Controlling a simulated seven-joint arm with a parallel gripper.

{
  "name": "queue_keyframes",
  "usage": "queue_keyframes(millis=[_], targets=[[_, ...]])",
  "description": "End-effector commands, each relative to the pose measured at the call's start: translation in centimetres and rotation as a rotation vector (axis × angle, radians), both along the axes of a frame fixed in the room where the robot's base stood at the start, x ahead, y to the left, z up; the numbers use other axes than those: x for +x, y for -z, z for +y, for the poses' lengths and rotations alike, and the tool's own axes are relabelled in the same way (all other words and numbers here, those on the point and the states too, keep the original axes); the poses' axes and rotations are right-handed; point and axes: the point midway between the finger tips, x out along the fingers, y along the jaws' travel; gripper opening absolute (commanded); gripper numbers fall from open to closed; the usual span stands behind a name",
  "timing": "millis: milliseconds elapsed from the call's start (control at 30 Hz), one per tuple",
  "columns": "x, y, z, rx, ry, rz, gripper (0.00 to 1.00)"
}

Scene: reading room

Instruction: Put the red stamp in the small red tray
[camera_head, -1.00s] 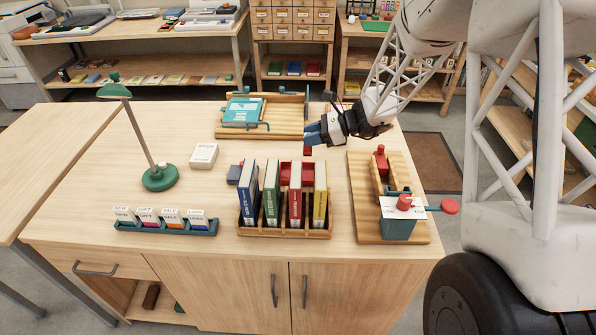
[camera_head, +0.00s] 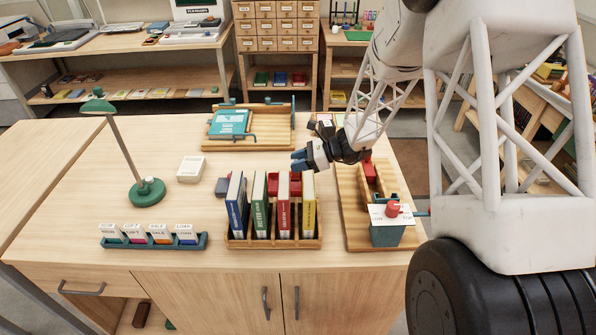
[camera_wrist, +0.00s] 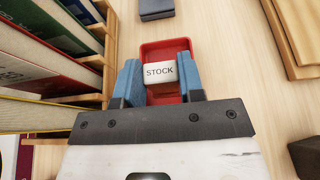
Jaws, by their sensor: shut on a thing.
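My gripper (camera_head: 300,161) is shut on the red stamp, low behind the row of books. In the wrist view its blue fingers (camera_wrist: 158,80) stand on either side of the stamp (camera_wrist: 160,72), whose pale face reads STOCK. The small red tray (camera_wrist: 167,47) shows beyond and around the stamp, which overlaps it in this view. In the head view the tray (camera_head: 275,185) is partly hidden behind the books. I cannot tell whether the stamp touches the tray floor. The stamp is not clearly visible in the head view.
A wooden rack of upright books (camera_head: 273,241) stands just in front of the tray. A dark pad (camera_head: 222,187) lies left of it. A wooden stand (camera_head: 352,225) with red-handled items is at right. A green lamp (camera_head: 147,192) stands at left.

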Motion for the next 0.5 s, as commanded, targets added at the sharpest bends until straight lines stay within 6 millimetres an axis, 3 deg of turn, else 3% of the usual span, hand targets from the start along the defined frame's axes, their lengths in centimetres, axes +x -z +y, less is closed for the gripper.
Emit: queue_keyframes(millis=[167,500], targets=[[0.0,0.5,0.0,0.000,0.000,0.001,0.12],[0.0,3.5,0.0,-0.001,-0.001,0.001,0.12]])
